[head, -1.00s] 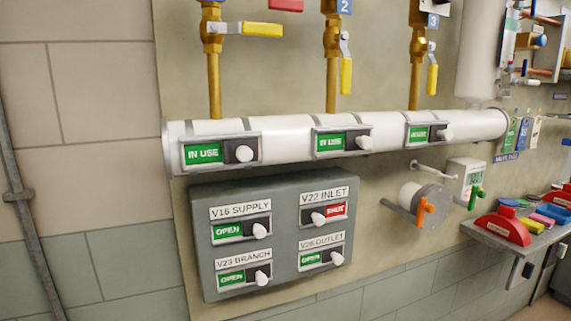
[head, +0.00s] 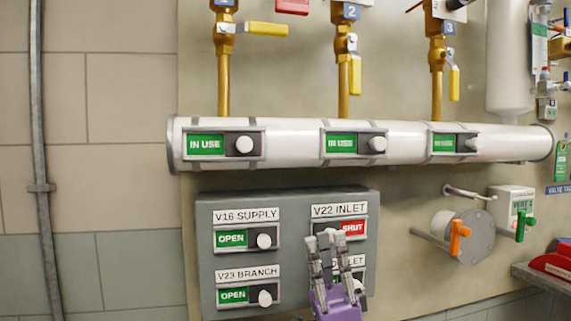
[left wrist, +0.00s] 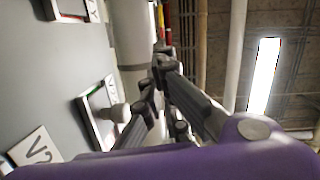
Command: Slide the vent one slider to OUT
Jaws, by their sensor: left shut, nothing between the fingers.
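Three sliders sit on the white pipe, all showing green IN USE plates with the knob at the right. No "vent one" label is readable; the leftmost slider (head: 243,145) is under the first valve. My left gripper (head: 327,237), with its purple body, is shut and empty. It is in front of the V22 INLET slider (head: 355,227) on the grey panel, below and right of the leftmost pipe slider. It partly covers the V22 and lower right sliders. My right gripper is not in view.
The grey panel (head: 205,290) holds several sliders below the white pipe (head: 290,132). Yellow-handled valves (head: 268,29) stand above it. A round flange with an orange handle (head: 460,238) and a green handle (head: 520,228) project at the right.

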